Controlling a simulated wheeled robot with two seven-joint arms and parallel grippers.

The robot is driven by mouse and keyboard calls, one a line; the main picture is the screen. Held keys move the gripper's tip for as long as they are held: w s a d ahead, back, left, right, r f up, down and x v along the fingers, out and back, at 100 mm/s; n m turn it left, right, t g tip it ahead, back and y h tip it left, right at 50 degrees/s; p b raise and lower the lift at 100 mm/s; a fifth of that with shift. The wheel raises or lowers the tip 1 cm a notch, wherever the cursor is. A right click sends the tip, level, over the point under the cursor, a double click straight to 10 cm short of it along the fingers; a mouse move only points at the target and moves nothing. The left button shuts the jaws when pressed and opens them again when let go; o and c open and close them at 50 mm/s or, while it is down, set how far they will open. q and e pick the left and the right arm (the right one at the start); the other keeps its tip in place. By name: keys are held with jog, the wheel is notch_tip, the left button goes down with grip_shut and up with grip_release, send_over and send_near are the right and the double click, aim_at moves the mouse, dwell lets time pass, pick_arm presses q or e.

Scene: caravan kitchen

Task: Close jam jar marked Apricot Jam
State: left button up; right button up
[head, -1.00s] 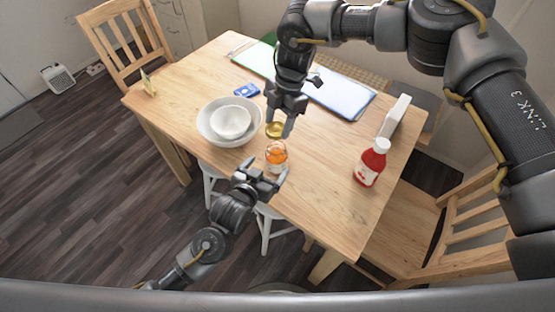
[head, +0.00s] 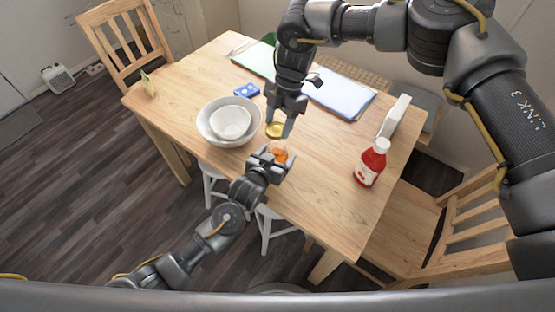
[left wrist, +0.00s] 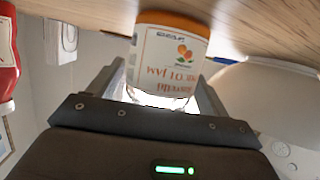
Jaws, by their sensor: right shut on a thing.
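The jam jar (head: 279,155) stands on the table near its front edge, with orange jam inside. In the left wrist view the jar (left wrist: 170,60) appears upside down, its white label reading Apricot Jam. My left gripper (head: 275,163) is open, with its fingers on either side of the jar. Its body hides part of the jar. A golden lid (head: 275,130) is held in my right gripper (head: 283,120), which is shut on it, just behind the jar and apart from it.
Nested white bowls (head: 229,122) stand left of the jar. A red ketchup bottle (head: 371,163) stands to the right, near a white upright box (head: 394,116). A blue packet (head: 246,90) and a clipboard (head: 340,96) lie farther back. The table between jar and ketchup is clear.

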pick_arm(q)
jog(key=c, duration=1.2)
pick_arm(e)
jog(key=shift+w+f, duration=0.1)
jog(key=shift+f, duration=2.35)
jog(key=shift+f, duration=0.1)
jog(key=shift+d+f, duration=0.1)
jog(key=shift+f, duration=0.7)
jog(key=shift+f, duration=0.55)
